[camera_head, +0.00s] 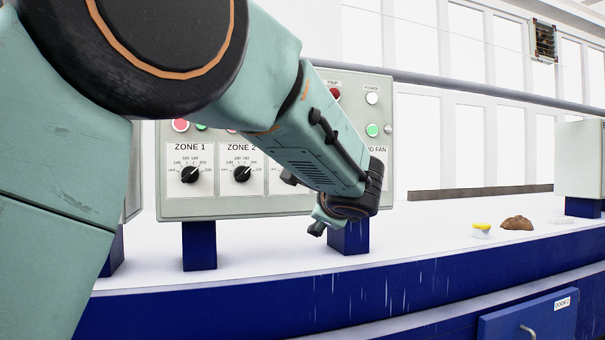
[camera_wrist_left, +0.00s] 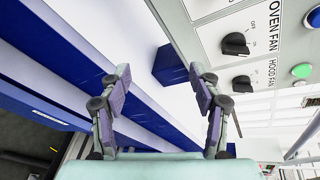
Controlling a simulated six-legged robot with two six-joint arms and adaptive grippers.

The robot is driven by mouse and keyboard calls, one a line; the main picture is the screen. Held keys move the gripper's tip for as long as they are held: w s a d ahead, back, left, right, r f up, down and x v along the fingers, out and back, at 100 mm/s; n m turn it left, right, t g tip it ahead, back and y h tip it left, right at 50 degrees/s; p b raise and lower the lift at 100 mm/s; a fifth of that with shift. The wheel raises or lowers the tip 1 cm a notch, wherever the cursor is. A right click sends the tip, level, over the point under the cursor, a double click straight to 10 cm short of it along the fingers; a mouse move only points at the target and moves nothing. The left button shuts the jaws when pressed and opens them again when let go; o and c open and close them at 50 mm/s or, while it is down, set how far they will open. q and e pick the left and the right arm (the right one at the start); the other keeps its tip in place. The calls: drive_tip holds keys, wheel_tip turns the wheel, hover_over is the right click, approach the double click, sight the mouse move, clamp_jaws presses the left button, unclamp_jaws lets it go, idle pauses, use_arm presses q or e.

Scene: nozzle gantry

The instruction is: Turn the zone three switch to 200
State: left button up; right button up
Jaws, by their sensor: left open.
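The grey-green control panel (camera_head: 235,207) stands on blue posts at the bench. In the head view its ZONE 1 knob (camera_head: 189,173) and ZONE 2 knob (camera_head: 242,173) show as black dials with numbered scales. My left arm covers the area to their right. A dark piece at the arm's edge (camera_head: 288,178) may be the zone three switch; its pointer and label are hidden. My left gripper (camera_wrist_left: 160,78) is open and empty in the left wrist view, below the panel's lower edge near a post. In the head view only a small part of it (camera_head: 318,228) shows.
The wrist view shows the OVEN FAN knob (camera_wrist_left: 235,43), the HOOD FAN knob (camera_wrist_left: 242,84) and a green button (camera_wrist_left: 302,71). A yellow-lidded container (camera_head: 481,230) and a brown lump (camera_head: 517,223) lie on the bench at right. The bench between is clear.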

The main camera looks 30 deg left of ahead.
use_arm(q)
wheel_tip(320, 180, up, 8)
drive_tip(key=s+a+f+m+y, duration=0.1)
drive_tip(key=a+m+y, duration=0.2)
drive_tip(key=m+y, duration=0.15)
drive_tip(key=p+x, duration=0.2)
drive_tip(key=x, duration=0.5)
drive_tip(key=shift+a+r+t+p, duration=0.3)
drive_tip(key=shift+a+r, duration=0.15)
drive_tip(key=shift+a, duration=0.05)
drive_tip(key=shift+s+d, duration=0.1)
drive_tip(key=shift+d, duration=0.05)
drive_tip(key=shift+c, duration=0.4)
